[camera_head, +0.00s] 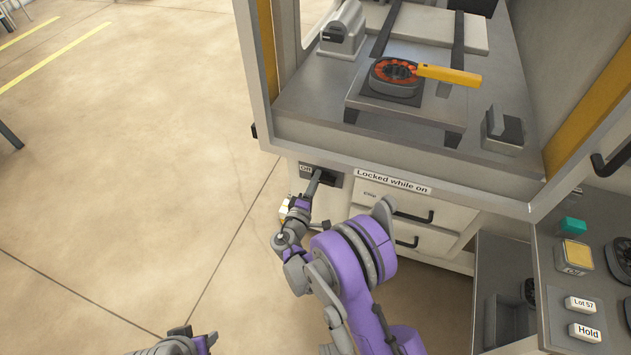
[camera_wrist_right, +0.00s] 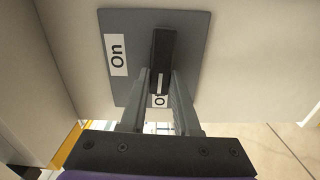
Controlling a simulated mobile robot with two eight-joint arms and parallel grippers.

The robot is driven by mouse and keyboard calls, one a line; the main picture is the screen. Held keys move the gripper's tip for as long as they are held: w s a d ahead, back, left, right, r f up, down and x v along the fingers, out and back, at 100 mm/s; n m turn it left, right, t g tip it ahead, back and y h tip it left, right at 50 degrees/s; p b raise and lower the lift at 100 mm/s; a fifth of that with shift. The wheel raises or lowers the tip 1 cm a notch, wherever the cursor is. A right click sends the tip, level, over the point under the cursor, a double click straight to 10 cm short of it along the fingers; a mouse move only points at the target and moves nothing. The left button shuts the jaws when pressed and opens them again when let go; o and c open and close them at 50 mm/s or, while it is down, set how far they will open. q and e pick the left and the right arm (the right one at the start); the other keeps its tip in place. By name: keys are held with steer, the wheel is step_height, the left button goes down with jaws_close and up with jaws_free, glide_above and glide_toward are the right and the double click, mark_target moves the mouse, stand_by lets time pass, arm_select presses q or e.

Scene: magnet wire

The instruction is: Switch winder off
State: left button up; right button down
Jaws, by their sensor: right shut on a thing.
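The winder's switch is a dark knob (camera_wrist_right: 162,62) on a grey plate (camera_wrist_right: 193,45) on the cabinet front. The plate has an "On" label (camera_wrist_right: 116,53) to one side. A second label (camera_wrist_right: 159,101), partly hidden between my fingers, reads "Off" in the head view (camera_head: 306,169). The knob's white-marked end lies toward the Off label. My right gripper (camera_head: 318,182) is shut on the knob, a finger on each side. My left gripper (camera_head: 190,343) shows in part at the bottom edge; its jaws are unclear.
The winder cabinet (camera_head: 400,160) holds an orange-and-black ring (camera_head: 380,75) with a yellow-handled part (camera_head: 448,75) across it. Its lower edge is labelled "Locked while on" (camera_head: 392,181). Drawers (camera_head: 400,218) sit below. A panel with "Hold" (camera_head: 585,332) is at right. Floor at left is clear.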

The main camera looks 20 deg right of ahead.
steer(key=shift+n, duration=0.5)
steer(key=c, duration=0.6)
jaws_free()
steer(key=shift+c, duration=0.2)
steer(key=p+v, duration=0.1)
steer(key=v, duration=1)
steer(key=shift+w, duration=0.1)
